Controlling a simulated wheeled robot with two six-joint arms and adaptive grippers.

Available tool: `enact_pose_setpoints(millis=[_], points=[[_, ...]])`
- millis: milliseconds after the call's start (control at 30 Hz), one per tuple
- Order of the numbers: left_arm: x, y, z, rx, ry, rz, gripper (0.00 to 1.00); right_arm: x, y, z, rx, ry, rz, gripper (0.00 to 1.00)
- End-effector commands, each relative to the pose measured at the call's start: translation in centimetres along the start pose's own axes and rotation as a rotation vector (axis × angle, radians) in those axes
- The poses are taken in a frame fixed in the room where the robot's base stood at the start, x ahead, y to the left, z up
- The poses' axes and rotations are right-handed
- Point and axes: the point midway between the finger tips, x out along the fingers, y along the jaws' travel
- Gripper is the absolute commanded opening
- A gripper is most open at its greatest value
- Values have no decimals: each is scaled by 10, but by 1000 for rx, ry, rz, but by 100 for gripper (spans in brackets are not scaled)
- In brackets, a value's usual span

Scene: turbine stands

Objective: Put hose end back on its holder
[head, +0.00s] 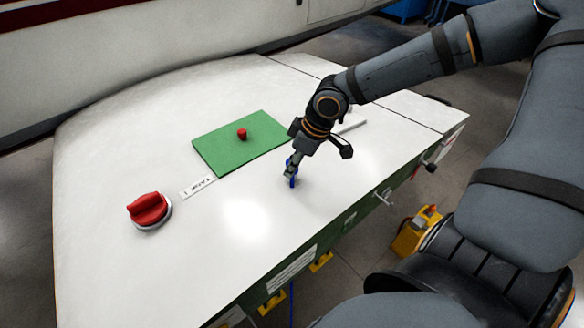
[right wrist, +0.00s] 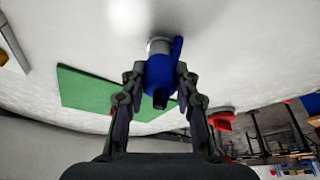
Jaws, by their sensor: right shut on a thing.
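My right gripper (head: 291,172) is over the front part of the white table top, pointing down. It is shut on the blue hose end (right wrist: 160,76), which shows between the two fingers in the right wrist view. In the head view only a little blue of it shows below the fingers. A light grey round piece (right wrist: 159,46) sits at the far end of the blue part, against the white surface; I cannot tell whether it belongs to the hose end or to a holder. A thin blue hose (head: 291,303) hangs at the table's front side. My left gripper is not in view.
The white table top (head: 100,150) carries a green mat (head: 222,152) with a small red peg (head: 242,134), a red knob (head: 148,209) and a label (head: 197,187). Handles and yellow hooks (head: 321,262) stick out at the front side. A yellow object (head: 412,236) stands on the floor.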

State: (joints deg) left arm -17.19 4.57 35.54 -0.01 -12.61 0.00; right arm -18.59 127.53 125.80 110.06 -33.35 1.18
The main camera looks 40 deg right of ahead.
Motion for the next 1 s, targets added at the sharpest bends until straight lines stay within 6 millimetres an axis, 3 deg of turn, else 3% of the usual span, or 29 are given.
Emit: enact_pose_setpoints(millis=[1000], points=[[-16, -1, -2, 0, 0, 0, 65, -16, 0, -6, 0, 1, 0, 0]])
